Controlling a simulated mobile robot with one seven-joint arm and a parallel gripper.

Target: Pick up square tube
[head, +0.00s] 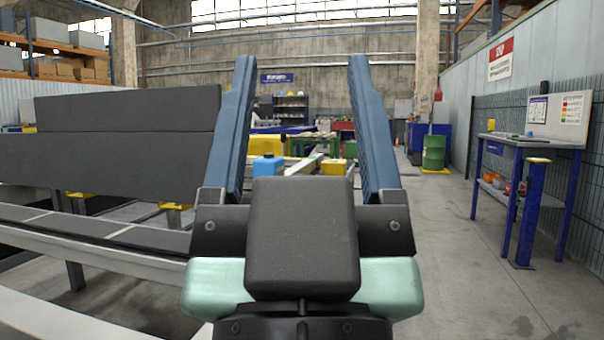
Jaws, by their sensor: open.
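My gripper (301,75) is in the lower middle of the head view, pointing away from me. Its two long blue fingers stand wide apart, with nothing held between them. I cannot make out a square tube for certain. A long dark grey piece (125,150) with two flat faces lies to the left of my gripper.
A pale metal rail frame (95,252) runs along the lower left. A blue container (267,167) and yellow blocks show beyond the fingers. A blue workbench (530,145) and post stand at right. A green drum (434,152) is farther back.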

